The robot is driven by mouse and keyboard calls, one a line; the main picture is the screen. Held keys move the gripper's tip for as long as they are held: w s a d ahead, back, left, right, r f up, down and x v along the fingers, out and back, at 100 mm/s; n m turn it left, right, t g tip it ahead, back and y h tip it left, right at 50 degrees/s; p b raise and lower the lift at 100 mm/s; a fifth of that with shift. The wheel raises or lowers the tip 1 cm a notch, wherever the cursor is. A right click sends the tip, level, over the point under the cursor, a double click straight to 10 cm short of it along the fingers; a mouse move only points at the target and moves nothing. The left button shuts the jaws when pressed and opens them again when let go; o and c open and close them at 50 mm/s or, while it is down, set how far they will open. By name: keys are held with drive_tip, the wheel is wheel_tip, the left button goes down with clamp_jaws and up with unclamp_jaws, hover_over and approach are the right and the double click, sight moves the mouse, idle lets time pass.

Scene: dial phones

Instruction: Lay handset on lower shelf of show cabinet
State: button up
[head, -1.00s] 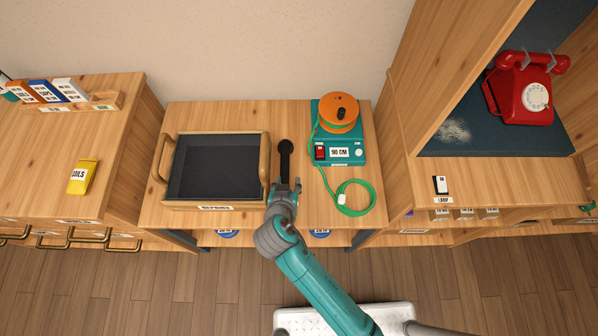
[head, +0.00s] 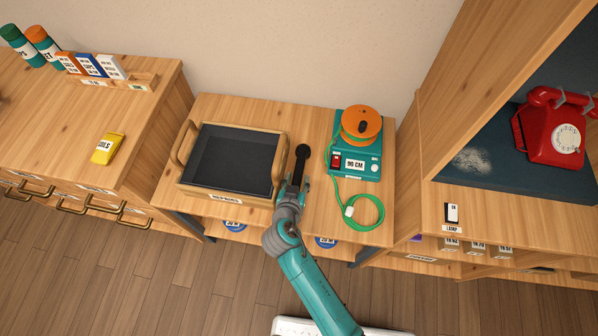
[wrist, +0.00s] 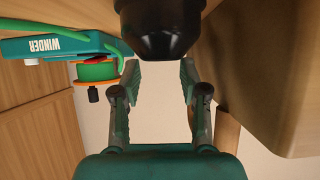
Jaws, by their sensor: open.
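A black handset (head: 302,165) lies on the middle wooden table, between the tray and the orange-topped winder. Its round end points away from me. My gripper (head: 296,186) is at its near end. In the wrist view my gripper (wrist: 160,68) is open, its two fingers apart, with the handset's black rounded end (wrist: 160,35) just beyond the tips. The fingers do not visibly clamp it. The show cabinet (head: 430,160) stands at the right. Its dark-lined shelf (head: 487,178) holds a red dial phone (head: 552,130) and a pale dusty patch.
A dark-lined tray (head: 222,199) stands close left of the handset. The teal winder (head: 356,164) and its green cord (head: 370,224) are close on the right. A lamp switch (head: 452,214) sits on the cabinet's front ledge. A yellow packet (head: 107,148) lies on the left counter.

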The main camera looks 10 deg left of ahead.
sight(299, 171)
drive_tip(key=x, duration=0.4)
drive_tip(key=shift+w+a, duration=0.1)
drive_tip(key=shift+w, duration=0.05)
drive_tip(key=shift+r, duration=0.1)
clamp_jaws()
wheel_tip(299, 171, up, 18)
idle(0.8)
